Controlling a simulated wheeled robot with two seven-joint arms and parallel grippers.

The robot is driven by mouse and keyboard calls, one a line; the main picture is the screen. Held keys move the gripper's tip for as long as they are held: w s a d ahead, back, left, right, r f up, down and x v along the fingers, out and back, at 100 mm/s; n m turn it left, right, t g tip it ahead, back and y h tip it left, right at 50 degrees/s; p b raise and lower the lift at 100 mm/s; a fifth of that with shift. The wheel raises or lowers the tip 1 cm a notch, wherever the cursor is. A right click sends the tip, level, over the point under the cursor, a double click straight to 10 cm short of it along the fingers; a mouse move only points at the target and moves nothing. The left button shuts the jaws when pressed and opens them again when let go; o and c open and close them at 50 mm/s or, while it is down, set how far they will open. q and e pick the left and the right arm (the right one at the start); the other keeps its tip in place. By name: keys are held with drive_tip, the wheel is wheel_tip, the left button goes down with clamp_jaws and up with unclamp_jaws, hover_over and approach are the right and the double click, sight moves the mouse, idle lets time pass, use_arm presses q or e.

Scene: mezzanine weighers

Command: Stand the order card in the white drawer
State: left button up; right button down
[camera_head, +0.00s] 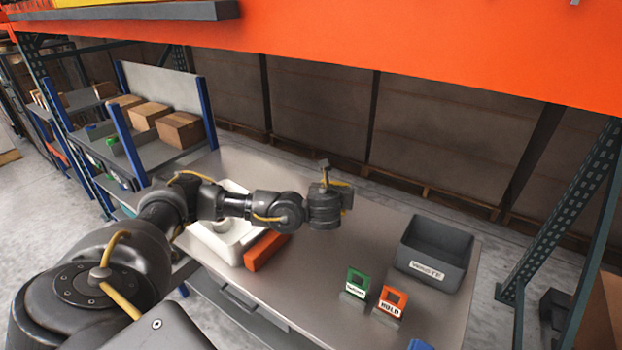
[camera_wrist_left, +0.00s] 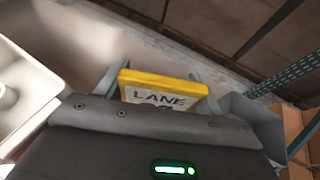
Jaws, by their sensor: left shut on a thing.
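My left gripper (camera_wrist_left: 162,84) is shut on a yellow-edged card marked LANE (camera_wrist_left: 160,99), with a finger at each side of it. Its lower part is hidden behind the gripper body. In the head view my left wrist is raised over the middle of the table, and the card is not clearly visible there. The white drawer (camera_head: 247,219) lies to the left of the wrist, partly hidden by my arm. It also shows at the left edge of the wrist view (camera_wrist_left: 28,88). No card labelled as an order card can be read. My right gripper is out of view.
An orange block (camera_head: 265,251) lies against the white drawer's right side. A green stand (camera_head: 357,281), an orange HOLD stand (camera_head: 392,300) and a grey WASTE bin (camera_head: 435,252) stand on the right of the table (camera_head: 310,265). A shelf with cardboard boxes is at back left.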

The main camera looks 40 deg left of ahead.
use_arm(q)
drive_tip(key=s+d+f+m+h+b, duration=0.1)
drive_tip(key=s+d+h+b, duration=0.1)
drive_tip(key=d, duration=0.3)
drive_tip(key=s+d+f+m+t+h+b, duration=0.1)
drive_tip(key=s+d+m+h+b, duration=0.1)
drive_tip(key=d, duration=0.4)
drive_tip(key=s+d+f+m+h+b, duration=0.1)
drive_tip(key=s+d+m+h+b, duration=0.1)
drive_tip(key=s+d+b, duration=0.2)
drive_tip(key=shift+s+d+b, duration=0.2)
drive_tip(key=shift+d+b, duration=0.75)
drive_tip(key=shift+d, duration=0.05)
